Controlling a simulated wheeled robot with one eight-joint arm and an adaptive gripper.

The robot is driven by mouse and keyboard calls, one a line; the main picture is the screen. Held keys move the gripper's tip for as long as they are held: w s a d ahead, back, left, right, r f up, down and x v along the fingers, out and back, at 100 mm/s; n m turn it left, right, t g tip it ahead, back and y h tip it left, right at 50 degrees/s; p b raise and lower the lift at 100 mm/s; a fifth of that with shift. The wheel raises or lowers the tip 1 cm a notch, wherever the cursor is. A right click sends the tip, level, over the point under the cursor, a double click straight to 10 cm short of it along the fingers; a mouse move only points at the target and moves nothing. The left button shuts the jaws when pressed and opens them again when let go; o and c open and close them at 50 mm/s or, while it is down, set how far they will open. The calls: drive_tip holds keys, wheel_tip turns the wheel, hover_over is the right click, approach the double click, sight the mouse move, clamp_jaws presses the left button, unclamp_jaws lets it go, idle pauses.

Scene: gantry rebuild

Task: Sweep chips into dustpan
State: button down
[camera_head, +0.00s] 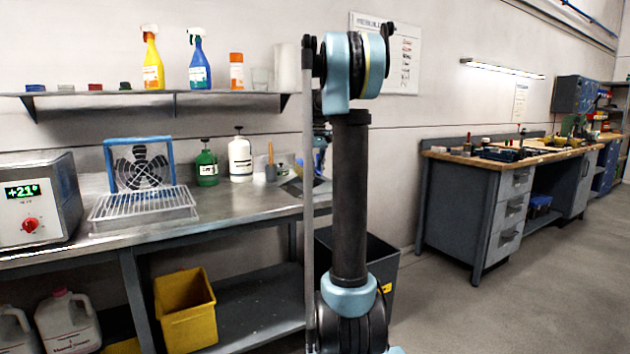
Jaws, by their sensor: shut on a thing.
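My arm rises through the middle of the head view, with a dark tube and pale blue joints. My gripper cannot be made out; the arm may hide it. No chips and no dustpan can be made out clearly. A brush-like tool with a wooden handle (270,155) stands on the steel bench, left of my arm. The steel bench (225,205) is partly hidden behind my arm on its right side. A thin grey upright bar runs just left of my arm; I cannot tell what it belongs to.
On the bench are a box with a green display (38,200), a wire rack (140,203), a fan (138,165) and green (206,167) and white (240,158) bottles. Below stands a yellow bin (185,308). A workbench (470,210) stands right, beyond clear floor (450,315).

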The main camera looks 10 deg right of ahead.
drive_tip(key=s+a+r, duration=0.1)
drive_tip(key=a+r, duration=0.2)
drive_tip(key=a, duration=0.2)
drive_tip(key=shift+s+a, duration=0.35)
drive_tip(key=shift+f, duration=0.1)
